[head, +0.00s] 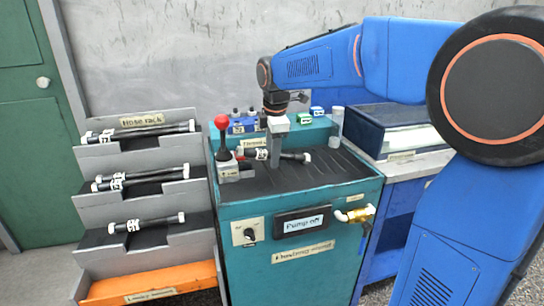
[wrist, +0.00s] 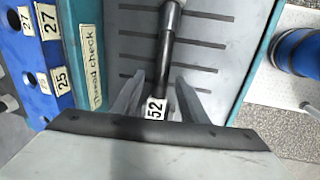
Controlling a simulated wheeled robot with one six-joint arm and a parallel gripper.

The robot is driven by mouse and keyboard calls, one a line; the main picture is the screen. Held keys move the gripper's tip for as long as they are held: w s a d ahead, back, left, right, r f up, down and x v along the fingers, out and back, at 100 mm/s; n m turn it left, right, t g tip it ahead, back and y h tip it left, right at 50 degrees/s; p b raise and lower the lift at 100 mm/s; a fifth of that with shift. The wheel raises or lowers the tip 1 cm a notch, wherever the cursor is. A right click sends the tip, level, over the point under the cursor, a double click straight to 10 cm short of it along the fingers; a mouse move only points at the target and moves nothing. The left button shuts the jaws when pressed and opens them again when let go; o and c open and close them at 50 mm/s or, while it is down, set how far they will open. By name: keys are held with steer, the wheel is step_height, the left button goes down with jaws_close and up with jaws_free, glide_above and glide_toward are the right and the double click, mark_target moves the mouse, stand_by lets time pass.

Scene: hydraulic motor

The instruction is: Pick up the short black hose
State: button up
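A black hose (head: 290,156) with pale end fittings and a white label lies on the ribbed top of the teal bench, below my gripper (head: 277,140). In the wrist view, the hose (wrist: 166,55) runs between the two grey fingers of my gripper (wrist: 158,80), and its label reads 52. The fingers stand apart with a gap on each side of the hose, so my gripper is open. I cannot tell how far the fingertips are above the bench top. Other black hoses lie in the rack, including a shorter-looking one on a lower step (head: 155,222).
The stepped hose rack (head: 105,160) stands left of the teal bench (head: 290,262). A red-knobbed lever (head: 222,135) rises just left of the hose. Numbered blue blocks (wrist: 35,60) and a thread check sign (wrist: 91,65) border it. A dark blue case (head: 385,130) is at right.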

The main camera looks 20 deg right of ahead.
steer(key=shift+w+f, duration=0.15)
steer(key=shift+f, duration=0.4)
jaws_close()
steer(key=shift+r, duration=0.1)
